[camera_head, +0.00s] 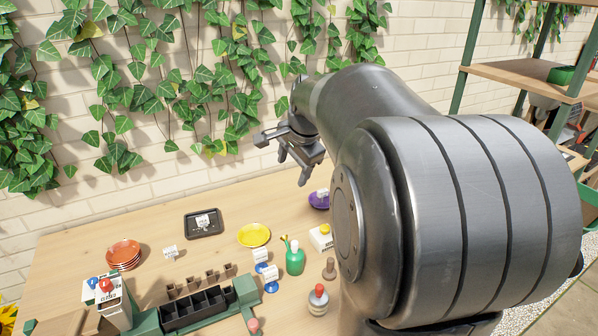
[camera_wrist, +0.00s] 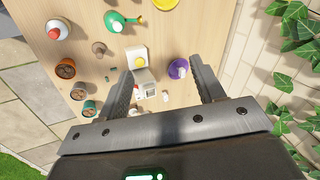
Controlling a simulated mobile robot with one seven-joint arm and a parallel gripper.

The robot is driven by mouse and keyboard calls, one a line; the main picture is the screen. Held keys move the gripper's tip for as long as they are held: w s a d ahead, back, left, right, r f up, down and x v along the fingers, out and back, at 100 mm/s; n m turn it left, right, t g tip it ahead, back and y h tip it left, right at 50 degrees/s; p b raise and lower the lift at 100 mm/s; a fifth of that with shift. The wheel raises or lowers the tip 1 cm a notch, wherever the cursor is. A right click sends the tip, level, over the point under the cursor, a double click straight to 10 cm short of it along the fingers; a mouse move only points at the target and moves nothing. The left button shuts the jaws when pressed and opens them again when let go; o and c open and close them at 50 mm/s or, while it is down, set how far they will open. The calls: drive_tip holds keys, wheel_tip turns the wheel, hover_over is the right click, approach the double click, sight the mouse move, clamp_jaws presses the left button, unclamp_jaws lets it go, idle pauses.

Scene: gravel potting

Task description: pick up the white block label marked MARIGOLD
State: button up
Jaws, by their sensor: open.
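Several small white block labels show, but their lettering is too small for me to tell which one reads MARIGOLD. In the head view one label (camera_head: 170,252) stands on bare wood, one (camera_head: 203,220) is at the black tray, two (camera_head: 260,256) (camera_head: 270,272) are on blue stands, and one (camera_head: 322,192) is at the purple saucer (camera_head: 317,203). In the wrist view a white block (camera_wrist: 148,90) shows between the fingers, and a white label (camera_wrist: 183,72) is on the purple saucer. My gripper (camera_head: 293,168) is open and empty above the table's back; it also shows in the wrist view (camera_wrist: 163,80).
A white box with a yellow top (camera_head: 321,238), a green watering can (camera_head: 295,260), a yellow saucer (camera_head: 254,235) and a black tray (camera_head: 190,230) stand on the table. Orange saucers (camera_head: 123,256) are at left. An ivy-covered brick wall is behind. My arm hides the table's right side.

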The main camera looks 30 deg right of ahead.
drive_tip(key=w+d+f+m, duration=0.4)
drive_tip(key=w+d+m, duration=0.1)
drive_tip(key=d, duration=0.4)
drive_tip(key=w+d+f+m, duration=0.5)
drive_tip(key=w+d, duration=0.1)
drive_tip(key=d, duration=0.4)
drive_tip(key=w+d+f+m, duration=0.1)
drive_tip(key=d+f+m, duration=0.2)
drive_tip(key=d+f, duration=0.2)
drive_tip(key=w+d+f+m, duration=0.1)
drive_tip(key=d+f+m, duration=0.2)
drive_tip(key=d+f, duration=0.3)
drive_tip(key=w+d+f+m, duration=0.1)
drive_tip(key=d+f+m, duration=0.2)
drive_tip(key=d+f, duration=0.3)
wheel_tip(320, 180, down, 2)
drive_tip(key=shift+d, duration=0.1)
drive_tip(key=x, duration=0.5)
drive_tip(key=shift+s+a, duration=0.15)
drive_tip(key=shift+a, duration=0.2)
drive_tip(key=shift+c, duration=0.3)
drive_tip(key=c, duration=1)
drive_tip(key=shift+r, duration=0.1)
